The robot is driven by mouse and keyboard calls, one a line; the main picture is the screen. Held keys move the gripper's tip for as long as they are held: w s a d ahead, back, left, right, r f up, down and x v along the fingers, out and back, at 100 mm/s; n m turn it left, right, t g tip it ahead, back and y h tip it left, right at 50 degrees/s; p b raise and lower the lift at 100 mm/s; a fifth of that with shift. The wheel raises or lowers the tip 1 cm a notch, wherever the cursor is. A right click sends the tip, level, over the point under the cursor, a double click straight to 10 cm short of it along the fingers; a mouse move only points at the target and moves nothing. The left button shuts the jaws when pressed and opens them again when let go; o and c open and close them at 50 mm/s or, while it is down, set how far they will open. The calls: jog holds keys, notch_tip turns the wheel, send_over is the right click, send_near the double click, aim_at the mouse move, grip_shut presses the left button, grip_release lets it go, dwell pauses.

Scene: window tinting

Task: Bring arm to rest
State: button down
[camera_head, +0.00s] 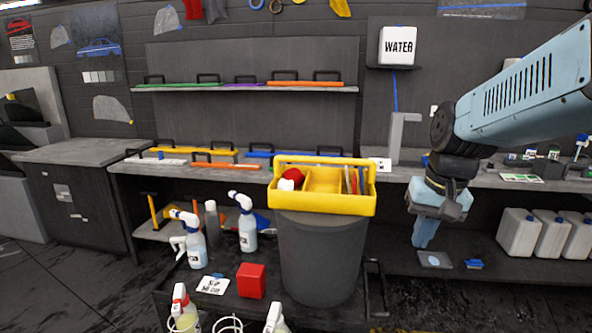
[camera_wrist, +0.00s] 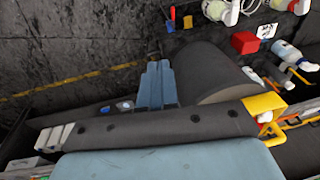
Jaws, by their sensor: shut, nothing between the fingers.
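My gripper (camera_head: 424,236) hangs at the end of my light blue arm, right of the yellow tool caddy and in front of the workbench. Its fingers point down and are shut together with nothing between them. In the wrist view my gripper (camera_wrist: 157,84) shows as pale blue fingers close together near the middle. It is apart from the dark grey bin (camera_head: 318,262), which stands to its left in the head view.
The yellow caddy (camera_head: 320,206) sits on the bin and holds several tools. A red block (camera_head: 251,280), a card (camera_head: 213,285) and spray bottles (camera_head: 247,228) stand on the low platform at left. White jugs (camera_head: 517,233) stand on the lower shelf at right.

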jog(key=s+r+n+t+h, duration=0.1)
jog(key=s+r+n+t, duration=0.1)
jog(key=s, duration=0.4)
notch_tip(320, 180, up, 3)
jog(key=shift+f+t, duration=0.1)
jog(key=shift+t, duration=0.8)
